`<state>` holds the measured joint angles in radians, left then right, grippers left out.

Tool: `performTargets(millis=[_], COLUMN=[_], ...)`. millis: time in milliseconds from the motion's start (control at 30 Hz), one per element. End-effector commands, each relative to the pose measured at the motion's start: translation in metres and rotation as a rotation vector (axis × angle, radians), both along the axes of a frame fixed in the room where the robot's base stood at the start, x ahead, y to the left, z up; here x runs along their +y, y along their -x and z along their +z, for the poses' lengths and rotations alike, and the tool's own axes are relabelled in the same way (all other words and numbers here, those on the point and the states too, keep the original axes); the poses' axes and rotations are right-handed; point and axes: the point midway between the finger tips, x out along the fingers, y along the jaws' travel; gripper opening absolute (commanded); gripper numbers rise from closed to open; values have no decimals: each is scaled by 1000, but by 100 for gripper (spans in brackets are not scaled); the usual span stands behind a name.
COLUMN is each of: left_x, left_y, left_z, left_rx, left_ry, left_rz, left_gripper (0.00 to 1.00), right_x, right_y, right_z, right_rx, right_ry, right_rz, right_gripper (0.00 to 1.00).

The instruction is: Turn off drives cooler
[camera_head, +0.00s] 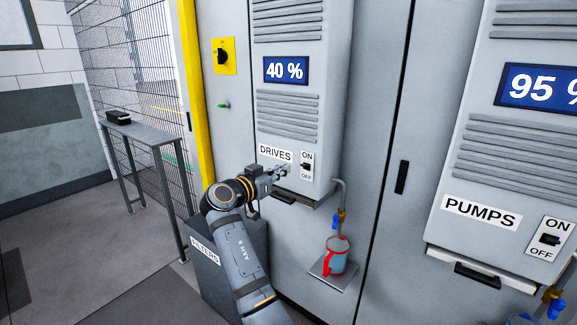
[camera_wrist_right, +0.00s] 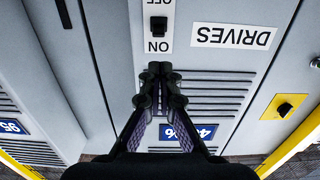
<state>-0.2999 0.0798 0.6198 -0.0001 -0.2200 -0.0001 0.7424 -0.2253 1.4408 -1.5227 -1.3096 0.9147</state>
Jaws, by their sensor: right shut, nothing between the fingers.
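The drives cooler (camera_head: 285,105) is a grey louvred unit on the cabinet door, with a blue display reading 40 % and a DRIVES label (camera_head: 275,153). Its black ON/OFF switch (camera_head: 306,166) sits right of the label, ON above and OFF below. In the wrist view the switch (camera_wrist_right: 158,25) appears upside down, just beyond my fingertips. I cannot tell which way the lever is set. My right gripper (camera_head: 284,171) is shut and empty, left of the switch in the head view. In the wrist view its fingertips (camera_wrist_right: 160,76) point toward the switch, apart from it. My left gripper is out of view.
A pumps cooler (camera_head: 510,150) with its own switch (camera_head: 550,240) is at right. A red-rimmed mug (camera_head: 336,255) stands on a small shelf under a tap. A FILTERS bin (camera_head: 212,270) is below my arm. A yellow rotary switch (camera_head: 223,56) is at upper left.

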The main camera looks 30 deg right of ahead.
Motion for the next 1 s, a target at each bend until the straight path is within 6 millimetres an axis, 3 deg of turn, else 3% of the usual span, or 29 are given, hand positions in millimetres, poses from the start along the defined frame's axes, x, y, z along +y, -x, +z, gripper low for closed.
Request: performTargets(millis=[200, 433, 1000], left_x=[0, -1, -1], left_y=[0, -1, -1], left_z=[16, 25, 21], left_rx=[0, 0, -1], left_ry=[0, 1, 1], left_rz=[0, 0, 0], left_gripper=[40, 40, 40], right_x=[-41, -72, -79], right_y=[-15, -29, -32], right_z=[3, -1, -6], right_rx=[2, 2, -1], right_ry=[4, 2, 6], right_rz=[-4, -2, 0], right_gripper=[0, 0, 0])
